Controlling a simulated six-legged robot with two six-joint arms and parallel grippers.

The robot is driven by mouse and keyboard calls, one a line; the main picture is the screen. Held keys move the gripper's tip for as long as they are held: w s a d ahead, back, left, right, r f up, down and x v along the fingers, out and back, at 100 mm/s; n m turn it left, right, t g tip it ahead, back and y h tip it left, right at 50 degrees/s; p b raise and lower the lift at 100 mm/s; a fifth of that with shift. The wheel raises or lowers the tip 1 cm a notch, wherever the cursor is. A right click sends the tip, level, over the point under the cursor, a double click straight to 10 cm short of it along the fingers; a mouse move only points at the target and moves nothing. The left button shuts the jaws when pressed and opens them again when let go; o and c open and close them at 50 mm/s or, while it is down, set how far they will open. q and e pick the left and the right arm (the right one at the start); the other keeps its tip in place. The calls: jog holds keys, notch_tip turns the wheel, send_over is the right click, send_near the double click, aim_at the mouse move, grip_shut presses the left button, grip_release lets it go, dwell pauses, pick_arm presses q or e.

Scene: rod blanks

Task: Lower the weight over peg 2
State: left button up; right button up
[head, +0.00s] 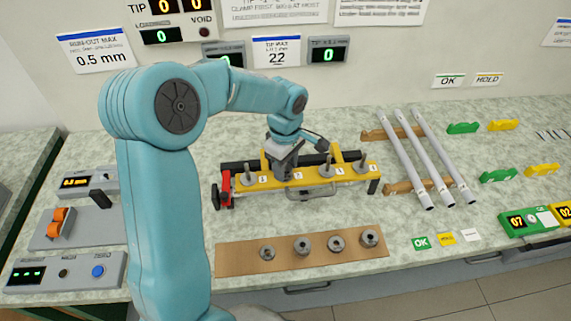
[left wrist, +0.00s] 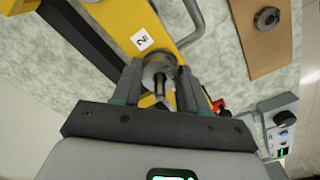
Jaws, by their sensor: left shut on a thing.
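My left gripper (head: 283,172) reaches down over the yellow bar (head: 308,175) of the fixture, between the first peg and the third. In the left wrist view its fingers (left wrist: 159,88) are shut on a round grey metal weight (left wrist: 155,67). A thin cylinder stands up at the weight's middle; I cannot tell whether it is peg 2 or part of the weight. The label 2 (left wrist: 142,39) is right beside the weight on the yellow bar. The gap under the weight is hidden. My right gripper is not in view.
Grey posts with round bases (head: 249,177) stand along the bar. A red clamp (head: 225,187) sits at its left end. Several round weights (head: 302,245) rest on a brown board (head: 235,257) in front. Long rods (head: 412,160) lie on wooden rests to the right.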

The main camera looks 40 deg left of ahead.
pick_arm(q)
jog(key=o, duration=1.3)
jog(key=shift+r, duration=0.1)
notch_tip(320, 180, up, 16)
jog(key=shift+r+p, duration=0.1)
jog(key=shift+p, duration=0.2)
